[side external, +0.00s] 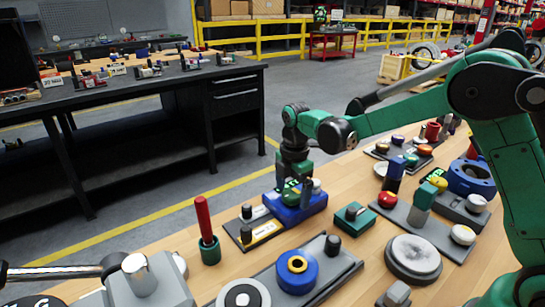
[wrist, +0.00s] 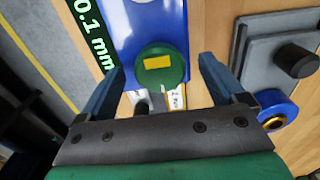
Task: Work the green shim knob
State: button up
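The green shim knob (wrist: 162,66) is round with a yellow rectangle on its top. It sits on a blue block (wrist: 120,22), beside a dark display that reads 0.1 mm (wrist: 93,33). In the side view the blue block (side external: 312,208) stands mid-table, and the green knob (side external: 291,195) is partly hidden under my gripper. My gripper (wrist: 161,68) is open, with one blue-grey finger on each side of the knob. Gaps show between the fingers and the knob in the wrist view. Whether the fingertips are down at the knob's height is unclear.
A plate with black knobs (side external: 244,238) and a red stick in a green cup (side external: 206,236) stand left of the block. A green box with a black knob (side external: 351,217) stands right. A blue ring (side external: 297,278) lies in front. Farther right are several colored knobs.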

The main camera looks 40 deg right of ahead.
jog(key=c, duration=1.2)
jog(key=shift+c, duration=0.2)
